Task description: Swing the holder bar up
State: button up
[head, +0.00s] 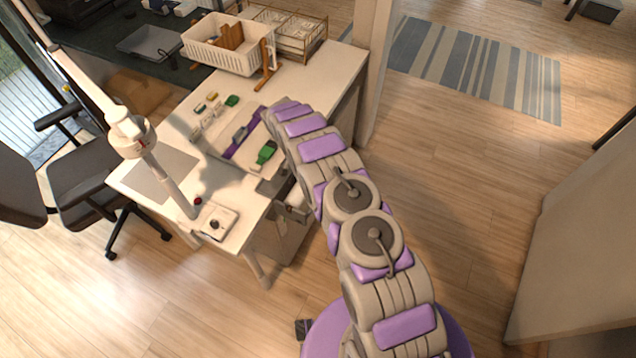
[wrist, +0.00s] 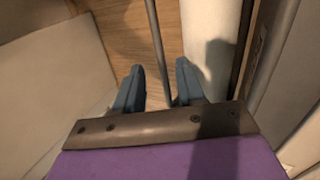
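My gripper (wrist: 160,68) shows in the wrist view as two blue fingers on a dark metal plate with a purple body behind it. The fingers are apart. A thin grey bar (wrist: 154,32) runs down the picture and passes between the fingers, with a gap on both sides. I cannot tell whether it lies level with the fingertips or beyond them, or whether it is the holder bar. In the head view my arm reaches to the right side of the white desk (head: 287,82). My gripper cannot be made out clearly there.
A white basket (head: 200,45) and a wire rack stand at the desk's back. A white lamp (head: 131,132) rises at its left front, beside a dark office chair (head: 85,185). In the wrist view a pale cylinder (wrist: 208,60) stands close right of the fingers. Floor right of the desk is open.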

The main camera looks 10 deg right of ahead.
jog(key=v, duration=1.2)
jog(key=shift+p, duration=0.35)
jog(key=shift+d+f, duration=0.1)
